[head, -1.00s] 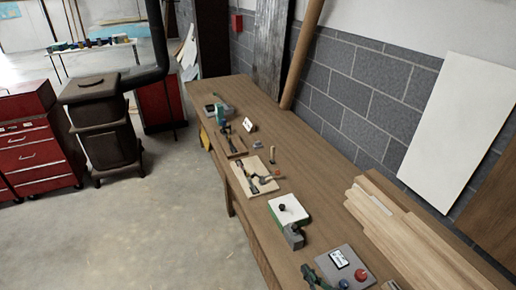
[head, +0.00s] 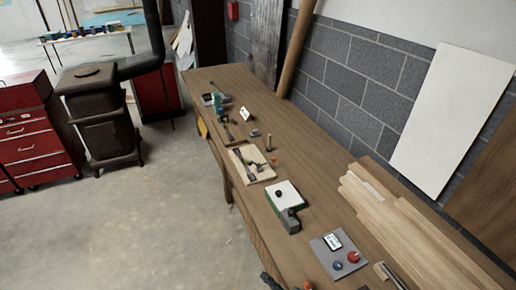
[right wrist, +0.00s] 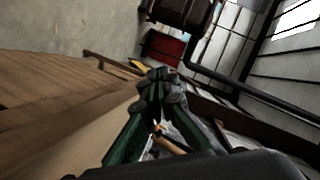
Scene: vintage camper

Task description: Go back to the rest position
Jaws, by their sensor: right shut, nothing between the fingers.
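My right gripper (head: 270,281) shows only as a small dark piece at the bottom edge of the head view, beside the front edge of the workbench (head: 262,105). In the right wrist view the right gripper (right wrist: 160,78) has its green-and-grey fingers drawn together at the tips, with nothing held. The wooden bench side (right wrist: 85,100) lies to its left in that view. My left gripper is in neither view.
On the bench are a grey plate with knobs (head: 325,252), a white-topped green box (head: 278,196), a wooden board (head: 262,174) and stacked planks (head: 400,230). A black stove (head: 105,130) and red cabinet (head: 28,135) stand left. Concrete floor (head: 160,215) is clear.

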